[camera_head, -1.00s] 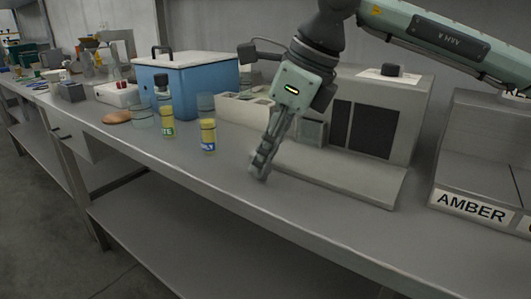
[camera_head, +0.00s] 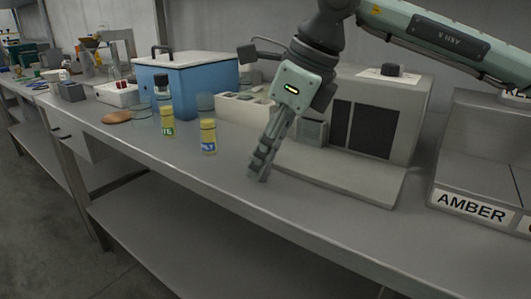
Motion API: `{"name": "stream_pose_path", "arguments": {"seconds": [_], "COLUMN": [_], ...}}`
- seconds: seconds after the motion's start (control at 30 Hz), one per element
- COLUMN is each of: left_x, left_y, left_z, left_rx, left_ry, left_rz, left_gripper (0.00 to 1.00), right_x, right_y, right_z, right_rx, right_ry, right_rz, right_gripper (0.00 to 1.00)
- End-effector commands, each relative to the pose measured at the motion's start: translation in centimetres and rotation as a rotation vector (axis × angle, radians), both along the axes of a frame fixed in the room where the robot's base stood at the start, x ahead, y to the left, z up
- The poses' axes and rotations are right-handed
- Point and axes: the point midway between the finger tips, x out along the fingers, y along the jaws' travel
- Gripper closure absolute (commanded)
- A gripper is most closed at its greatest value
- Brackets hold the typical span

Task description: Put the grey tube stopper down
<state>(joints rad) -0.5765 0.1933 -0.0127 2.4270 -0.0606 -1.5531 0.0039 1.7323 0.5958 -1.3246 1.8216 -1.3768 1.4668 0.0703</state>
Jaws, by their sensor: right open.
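My right gripper (camera_head: 258,175) points down at the bench top (camera_head: 210,172), near the front edge and in front of the grey machine. It is open, with a narrow gap showing between its fingertips, which are at or just above the surface. I cannot make out the grey tube stopper apart from the grey fingers; it may be hidden at the tips. My left gripper is not in view.
Two yellow labelled vials, one (camera_head: 167,128) beside the other (camera_head: 208,143), stand left of the gripper with clear glassware behind. A blue box (camera_head: 195,90) stands farther back. The grey machine (camera_head: 370,125) and AMBER bin (camera_head: 470,207) are right. Bench front is clear.

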Motion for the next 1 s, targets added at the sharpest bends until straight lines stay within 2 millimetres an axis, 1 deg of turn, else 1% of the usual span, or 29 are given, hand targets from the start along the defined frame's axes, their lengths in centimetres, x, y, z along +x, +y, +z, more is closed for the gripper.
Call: {"name": "stream_pose_path", "arguments": {"seconds": [0.03,0.3,0.4,0.5,0.6,0.7,1.0], "left_x": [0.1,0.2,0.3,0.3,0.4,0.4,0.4], "left_y": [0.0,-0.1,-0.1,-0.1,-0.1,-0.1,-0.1], "left_z": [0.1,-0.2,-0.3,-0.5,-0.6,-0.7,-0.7], "left_rx": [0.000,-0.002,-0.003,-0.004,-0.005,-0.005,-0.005], "left_ry": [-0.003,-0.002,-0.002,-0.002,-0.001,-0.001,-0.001], "left_rz": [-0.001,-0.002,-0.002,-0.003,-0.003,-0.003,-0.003], "left_gripper": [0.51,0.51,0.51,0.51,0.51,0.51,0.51], "right_x": [-0.1,-0.9,-1.2,-1.4,-1.6,-1.6,-1.6], "right_y": [-0.3,-2.5,-3.2,-3.7,-4.1,-4.2,-4.3], "right_z": [1.1,6.7,8.5,9.8,10.6,11.0,11.1], "right_rx": [0.002,0.002,0.002,0.000,0.000,0.000,0.000], "right_ry": [-0.002,-0.004,-0.003,-0.002,0.000,0.000,-0.001], "right_rz": [-0.002,0.000,0.000,0.001,0.001,0.001,0.002], "right_gripper": [0.56,0.56,0.56,0.56,0.56,0.56,0.56]}}
